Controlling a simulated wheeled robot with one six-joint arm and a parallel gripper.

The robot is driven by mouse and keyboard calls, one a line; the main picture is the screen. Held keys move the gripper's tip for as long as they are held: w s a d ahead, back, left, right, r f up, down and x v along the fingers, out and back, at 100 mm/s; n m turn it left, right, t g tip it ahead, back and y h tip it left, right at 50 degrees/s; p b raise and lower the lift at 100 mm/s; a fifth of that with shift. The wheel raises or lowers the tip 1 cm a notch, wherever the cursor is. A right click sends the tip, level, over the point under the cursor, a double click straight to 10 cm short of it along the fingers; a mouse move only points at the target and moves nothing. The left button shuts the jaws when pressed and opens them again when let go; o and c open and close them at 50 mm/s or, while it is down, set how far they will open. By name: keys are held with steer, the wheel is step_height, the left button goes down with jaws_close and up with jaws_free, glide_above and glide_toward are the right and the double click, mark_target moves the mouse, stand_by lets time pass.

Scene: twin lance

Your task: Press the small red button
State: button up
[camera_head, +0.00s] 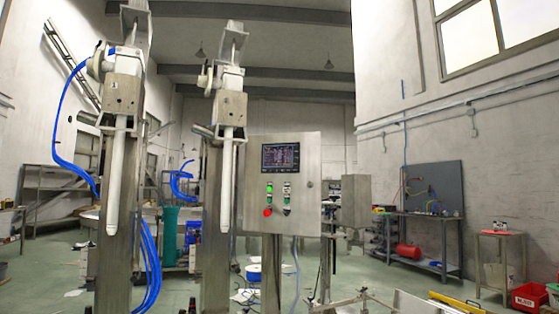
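A grey metal control box (310,200) stands on a post right of the middle, its front facing me at a slight angle. A small round red button (267,212) is at the lower left of its front, below green lit parts (269,189). A dark switch (287,210) is to the right of the red button. A screen (280,156) is above them. Nothing covers the red button. My gripper is not in view, and nothing of mine touches the box.
Blue hoses (148,255) hang by the left column. Low metal parts (365,298) are at the bottom right. A workbench (425,235) stands farther back.

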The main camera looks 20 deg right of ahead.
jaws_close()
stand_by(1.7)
